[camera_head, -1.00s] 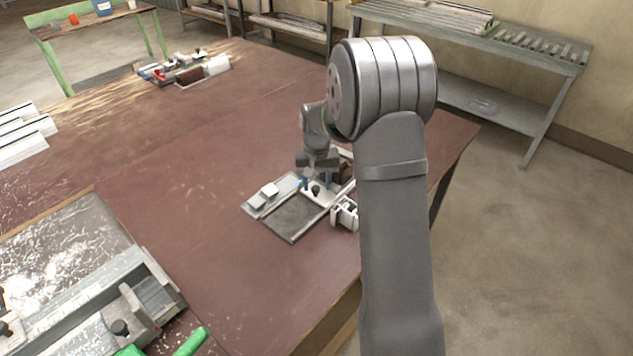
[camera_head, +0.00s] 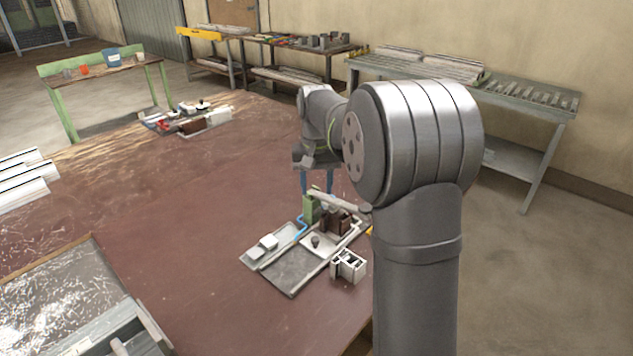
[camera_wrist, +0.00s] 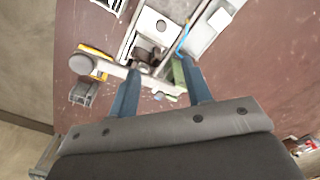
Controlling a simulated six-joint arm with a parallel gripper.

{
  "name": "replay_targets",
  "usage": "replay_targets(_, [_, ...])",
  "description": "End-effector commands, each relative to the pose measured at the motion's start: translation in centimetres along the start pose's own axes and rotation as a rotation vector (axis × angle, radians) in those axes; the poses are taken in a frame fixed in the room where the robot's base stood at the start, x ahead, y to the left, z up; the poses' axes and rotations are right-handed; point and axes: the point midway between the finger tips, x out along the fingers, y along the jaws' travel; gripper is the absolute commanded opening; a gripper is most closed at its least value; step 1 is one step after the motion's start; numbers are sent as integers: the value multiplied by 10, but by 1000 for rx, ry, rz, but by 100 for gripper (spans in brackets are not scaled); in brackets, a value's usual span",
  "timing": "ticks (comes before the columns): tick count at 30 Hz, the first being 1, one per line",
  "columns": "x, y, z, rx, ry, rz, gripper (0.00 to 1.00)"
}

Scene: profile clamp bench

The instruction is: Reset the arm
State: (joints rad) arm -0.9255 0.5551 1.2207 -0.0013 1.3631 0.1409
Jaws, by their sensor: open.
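My gripper (camera_head: 317,183) is raised above the clamp fixture on the bench, with its two blue fingers pointing down, apart and empty. In the wrist view my gripper (camera_wrist: 160,66) shows its fingers spread, with the fixture's parts beyond and between them. A short white profile piece (camera_head: 348,266) stands at the fixture's right edge.
The brown bench top (camera_head: 190,215) is clear left of the fixture. White profile bars (camera_head: 22,182) lie at the far left, and a second group of fixture parts (camera_head: 192,120) sits at the back. A metal machine bed (camera_head: 65,300) is at front left.

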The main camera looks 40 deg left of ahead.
Motion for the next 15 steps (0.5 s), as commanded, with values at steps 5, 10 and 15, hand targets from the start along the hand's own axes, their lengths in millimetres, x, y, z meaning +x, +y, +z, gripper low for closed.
replay_targets(5, [-7, 0, 0, 0, 1, 0, 45])
replay_targets(10, [-7, 0, 0, 0, 0, 0, 45])
replay_targets(15, [-6, 0, 0, 0, 0, 0, 45])
